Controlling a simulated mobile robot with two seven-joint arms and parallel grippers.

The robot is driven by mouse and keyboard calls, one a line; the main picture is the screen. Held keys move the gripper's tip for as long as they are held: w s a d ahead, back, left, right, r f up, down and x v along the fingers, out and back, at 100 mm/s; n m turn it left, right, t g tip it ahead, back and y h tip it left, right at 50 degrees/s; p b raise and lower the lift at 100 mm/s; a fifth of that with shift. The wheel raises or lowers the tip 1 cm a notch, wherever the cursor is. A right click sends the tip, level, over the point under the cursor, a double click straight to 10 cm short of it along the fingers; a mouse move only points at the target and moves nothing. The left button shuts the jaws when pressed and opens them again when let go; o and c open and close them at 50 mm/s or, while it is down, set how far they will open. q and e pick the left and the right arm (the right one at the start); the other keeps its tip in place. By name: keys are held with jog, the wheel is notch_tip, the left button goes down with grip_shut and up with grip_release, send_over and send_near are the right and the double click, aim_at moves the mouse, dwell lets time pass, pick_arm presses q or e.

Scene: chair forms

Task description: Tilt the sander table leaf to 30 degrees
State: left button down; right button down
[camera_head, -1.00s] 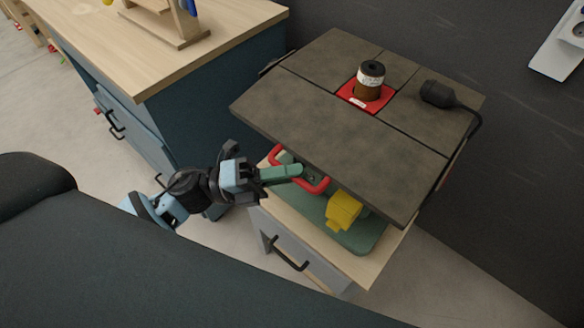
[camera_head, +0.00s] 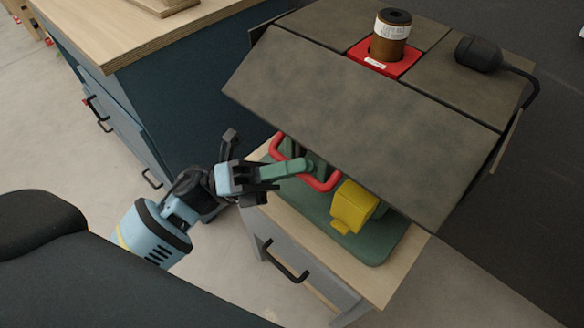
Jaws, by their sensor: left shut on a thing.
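The sander's dark table leaf (camera_head: 345,125) slopes down toward me from the rear table top. The brown sanding drum (camera_head: 390,36) stands upright in a red insert (camera_head: 377,62) behind the leaf. Under the leaf are a green base (camera_head: 335,230), a red bar handle (camera_head: 318,184), a yellow block (camera_head: 353,206) and a green lever (camera_head: 286,169). My left gripper (camera_head: 262,178) is shut on the green lever's end, left of the leaf's underside. The leaf hides part of the mechanism. My right gripper is not in view.
The sander stands on a wooden-topped cabinet with a grey drawer and black handle (camera_head: 286,262). A blue workbench (camera_head: 180,100) stands close on the left. A black hose fitting (camera_head: 478,53) sits at the table's back right. Open floor shows on the left.

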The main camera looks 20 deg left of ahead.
pick_arm(q)
jog(key=shift+f, duration=0.1)
dwell(0.3)
jog(key=c, duration=1.5)
grip_release()
jog(key=shift+o, duration=0.2)
jog(key=shift+a+f, duration=0.2)
jog(key=shift+a, duration=0.1)
jog(key=b+v, duration=0.1)
jog(key=v, duration=0.6)
